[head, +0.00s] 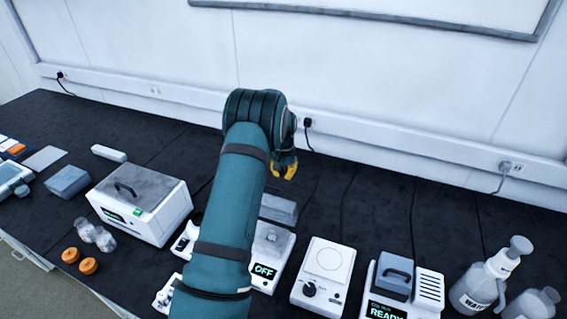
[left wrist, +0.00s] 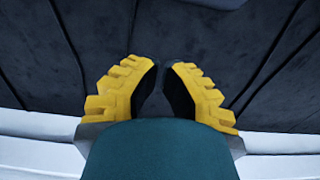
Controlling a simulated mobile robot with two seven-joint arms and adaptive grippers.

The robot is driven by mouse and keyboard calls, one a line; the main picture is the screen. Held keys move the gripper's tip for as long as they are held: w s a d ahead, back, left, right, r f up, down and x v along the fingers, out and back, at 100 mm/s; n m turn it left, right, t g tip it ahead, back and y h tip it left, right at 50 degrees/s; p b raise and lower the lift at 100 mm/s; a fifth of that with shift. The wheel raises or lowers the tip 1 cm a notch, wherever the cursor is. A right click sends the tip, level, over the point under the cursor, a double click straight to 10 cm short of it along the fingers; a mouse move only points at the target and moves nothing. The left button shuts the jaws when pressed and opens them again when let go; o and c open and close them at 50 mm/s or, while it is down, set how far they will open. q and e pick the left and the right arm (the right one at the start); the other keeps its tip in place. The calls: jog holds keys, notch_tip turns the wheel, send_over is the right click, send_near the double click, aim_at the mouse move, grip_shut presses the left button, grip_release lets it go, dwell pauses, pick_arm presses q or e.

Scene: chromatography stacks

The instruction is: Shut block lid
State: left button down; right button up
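A white instrument (head: 428,290) with a READY display stands at the front right. A grey block with a handle (head: 396,276) sits on its top. A white instrument (head: 264,275) reading OFF, with a grey top piece (head: 271,243), is partly hidden by my left arm. I cannot tell for sure which of these has the block lid. My left gripper (head: 284,171) hangs over the back of the bench, beyond the OFF instrument. Its yellow fingers, also in the left wrist view (left wrist: 160,72), are apart with nothing between them. My right gripper is out of view.
A large white box with a grey handled lid (head: 144,186) stands left of my arm. A dial unit (head: 323,271) stands between the OFF and READY instruments. The back strip of dark bench is mostly clear.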

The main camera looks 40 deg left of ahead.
pick_arm(q)
jog(key=shift+s+d+f+p, duration=0.1)
jog(key=shift+s+d+f, duration=0.1)
jog(key=shift+s, duration=0.4)
jog(key=shift+s+d+f+p, duration=0.1)
jog(key=shift+s+d+f, duration=0.05)
jog(key=shift+s, duration=0.4)
jog(key=shift+s+d+f+p, duration=0.1)
jog(key=shift+s+d+f, duration=0.1)
jog(key=shift+s, duration=0.4)
